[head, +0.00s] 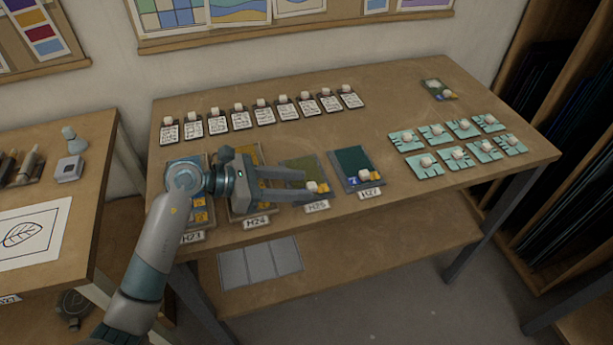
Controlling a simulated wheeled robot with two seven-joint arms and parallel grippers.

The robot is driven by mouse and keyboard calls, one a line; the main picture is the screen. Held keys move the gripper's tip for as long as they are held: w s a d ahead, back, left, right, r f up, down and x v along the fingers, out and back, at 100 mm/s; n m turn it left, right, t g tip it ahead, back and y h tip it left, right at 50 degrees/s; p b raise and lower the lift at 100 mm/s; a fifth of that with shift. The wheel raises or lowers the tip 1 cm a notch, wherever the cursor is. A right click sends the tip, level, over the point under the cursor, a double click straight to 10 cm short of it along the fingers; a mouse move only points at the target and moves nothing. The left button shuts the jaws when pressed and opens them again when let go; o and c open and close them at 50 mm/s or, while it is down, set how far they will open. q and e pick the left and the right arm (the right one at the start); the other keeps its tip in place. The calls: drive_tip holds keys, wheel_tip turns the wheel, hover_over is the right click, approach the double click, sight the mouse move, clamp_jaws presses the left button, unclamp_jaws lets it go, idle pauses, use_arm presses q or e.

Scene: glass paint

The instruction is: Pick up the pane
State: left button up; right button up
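Several labelled panes lie in a row along the front of the table. The olive pane tagged H25 (299,168) has a pale knob (312,186) near its front edge. To its right is the dark teal pane tagged H27 (351,160), with its own knob (364,174). An amber pane tagged H24 (244,154) and a blue pane tagged H23 (197,215) are partly hidden by my arm. My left gripper (308,190) is open, its fingers apart and pointing right over the H25 pane, near its knob. Contact cannot be told. My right gripper is out of view.
A back row of small white cards with knobs (240,121) and teal cut pieces with knobs (424,165) share the wooden table (390,92). A small tray (438,90) sits at the back right. Grey sheets (260,263) lie on the lower shelf.

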use_arm(q)
drive_tip(key=shift+w+d+f, duration=0.15)
drive_tip(key=shift+d+f, duration=0.1)
drive_tip(key=shift+d, duration=0.35)
drive_tip(key=shift+w+d+f, duration=0.1)
drive_tip(key=shift+d, duration=0.15)
drive_tip(key=shift+w+d, duration=0.1)
drive_tip(key=shift+d, duration=0.05)
drive_tip(key=c, duration=0.7)
clamp_jaws()
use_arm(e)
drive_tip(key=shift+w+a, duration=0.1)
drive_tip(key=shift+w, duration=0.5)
